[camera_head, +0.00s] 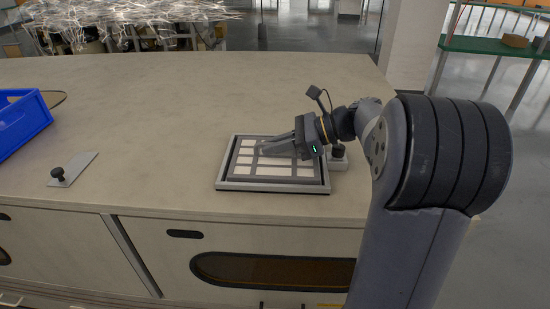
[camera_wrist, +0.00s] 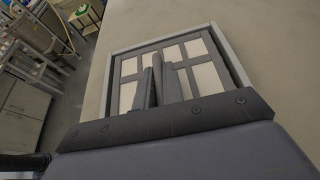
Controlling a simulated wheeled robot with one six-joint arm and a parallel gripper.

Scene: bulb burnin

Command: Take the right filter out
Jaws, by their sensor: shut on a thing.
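The filter (camera_head: 248,160) is a dark grey grid with white panels. It lies inside a light grey frame (camera_head: 222,187) near the front edge of the worktop. My gripper (camera_head: 264,149) comes in from the right, low over the filter. In the wrist view, my gripper (camera_wrist: 157,75) has its two fingers close together at the middle of the grid, shut on a bar of the filter (camera_wrist: 205,77). The exact contact is hidden behind the fingers. The filter looks level in the frame, and I cannot tell whether it is raised.
A grey plate with a black knob (camera_head: 58,173) lies to the left. A similar black knob (camera_head: 338,151) stands close by the frame's right side, partly behind my arm. A blue crate (camera_head: 22,122) is at the far left. The worktop (camera_head: 190,95) behind the frame is clear.

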